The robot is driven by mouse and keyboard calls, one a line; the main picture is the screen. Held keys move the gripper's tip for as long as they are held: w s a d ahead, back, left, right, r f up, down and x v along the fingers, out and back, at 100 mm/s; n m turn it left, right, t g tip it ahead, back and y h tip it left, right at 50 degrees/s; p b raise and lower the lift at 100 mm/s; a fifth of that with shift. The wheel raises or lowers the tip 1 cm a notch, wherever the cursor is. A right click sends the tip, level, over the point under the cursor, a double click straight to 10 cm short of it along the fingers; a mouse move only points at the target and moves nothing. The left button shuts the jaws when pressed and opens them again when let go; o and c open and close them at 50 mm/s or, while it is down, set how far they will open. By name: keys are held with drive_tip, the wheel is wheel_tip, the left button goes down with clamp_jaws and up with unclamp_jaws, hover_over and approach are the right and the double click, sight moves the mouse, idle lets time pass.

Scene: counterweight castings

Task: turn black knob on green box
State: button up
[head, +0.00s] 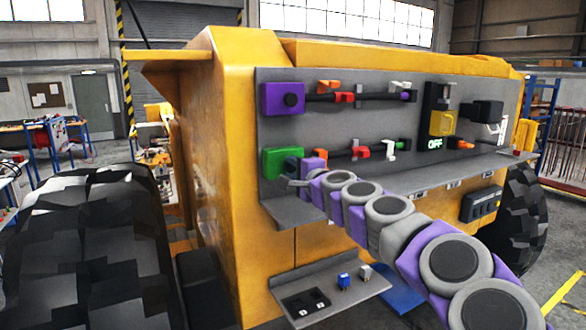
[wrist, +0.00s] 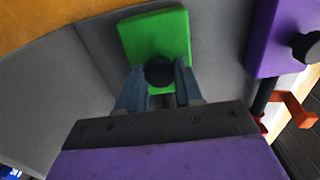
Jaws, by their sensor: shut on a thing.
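The green box (head: 281,163) is mounted on the grey panel, at the lower left of it in the head view. In the wrist view the green box (wrist: 157,30) is at the top centre, with the black knob (wrist: 159,71) on its face. My gripper (wrist: 160,78) is shut on the black knob, one finger on each side of it. In the head view my gripper (head: 294,172) is at the front of the green box, and my arm hides part of that area. The knob's turn angle cannot be told.
A purple box (head: 282,98) with a dark knob sits above the green box. Red (head: 361,152) and white (head: 390,150) handles on pipes are to the right. A grey ledge (head: 430,175) runs below the panel. A lower shelf (head: 330,290) holds a blue switch.

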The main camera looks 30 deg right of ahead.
drive_tip(key=shift+f, duration=0.2)
drive_tip(key=o, duration=1)
drive_tip(key=shift+d, duration=0.3)
drive_tip(key=shift+o, duration=0.2)
drive_tip(key=shift+s+r, duration=0.1)
drive_tip(key=s+b, duration=0.1)
drive_tip(key=s, duration=1.6)
drive_tip(key=shift+d, duration=0.3)
